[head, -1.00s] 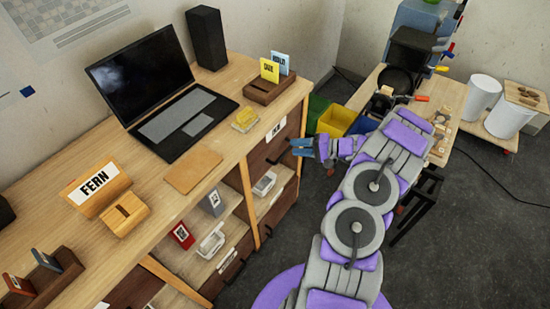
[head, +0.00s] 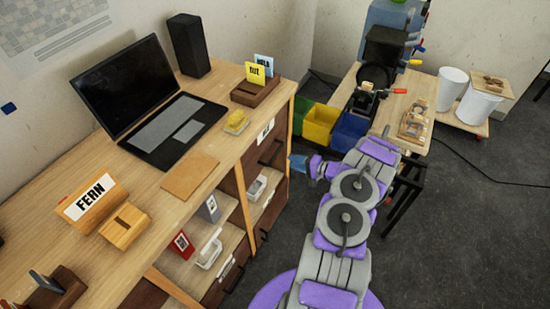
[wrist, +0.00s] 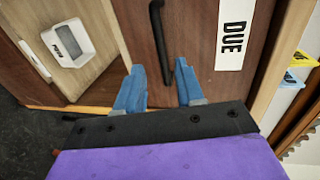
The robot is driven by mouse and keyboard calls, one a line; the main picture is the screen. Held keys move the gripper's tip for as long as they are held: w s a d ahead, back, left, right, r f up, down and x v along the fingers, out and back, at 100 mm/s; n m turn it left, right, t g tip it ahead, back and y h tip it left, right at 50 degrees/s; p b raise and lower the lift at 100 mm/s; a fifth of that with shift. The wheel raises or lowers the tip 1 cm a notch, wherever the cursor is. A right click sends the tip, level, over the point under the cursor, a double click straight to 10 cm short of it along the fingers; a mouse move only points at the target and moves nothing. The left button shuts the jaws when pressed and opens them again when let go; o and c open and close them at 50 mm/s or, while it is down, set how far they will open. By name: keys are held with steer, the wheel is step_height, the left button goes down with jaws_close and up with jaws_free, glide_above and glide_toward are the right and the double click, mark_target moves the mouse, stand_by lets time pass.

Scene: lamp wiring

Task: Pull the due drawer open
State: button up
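The due drawer (wrist: 200,40) is a dark brown front with a white "DUE" label (wrist: 235,35). It looks closed in the desk's right end, and its label also shows in the head view (head: 265,131). Its black bar handle (wrist: 158,40) runs up and down in the wrist view. My gripper (wrist: 160,78) is open, with blue fingers spread to either side of the handle's near end. A gap shows between each finger and the handle; I cannot tell how deep the fingers reach. In the head view my gripper (head: 293,163) is just right of the desk, below the label.
An open shelf with a white labelled bin (wrist: 68,43) is beside the drawer. Yellow (head: 321,123) and blue (head: 349,131) bins stand behind my arm, near a side table (head: 405,105). The desk top (head: 225,150) holds a laptop and card holders. Dark floor is open at right.

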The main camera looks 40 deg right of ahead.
mark_target(275, 155)
steer(key=x, duration=0.2)
steer(key=a+b+x, duration=0.1)
steer(key=x, duration=0.2)
steer(key=shift+w+a, duration=0.15)
steer(key=w, duration=0.3)
steer(key=w+f, duration=0.1)
steer(key=shift+w+a+b, duration=0.25)
steer(key=shift+a+b, duration=0.05)
steer(key=shift+b, duration=0.05)
steer(key=shift+a+r, duration=0.1)
steer(key=shift+a, duration=0.35)
steer(key=shift+d, duration=0.65)
steer(key=c, duration=0.5)
steer(key=shift+s, duration=0.1)
steer(key=shift+c, duration=0.7)
steer(key=shift+a+f, duration=0.2)
steer(key=shift+a, duration=0.05)
jaws_close()
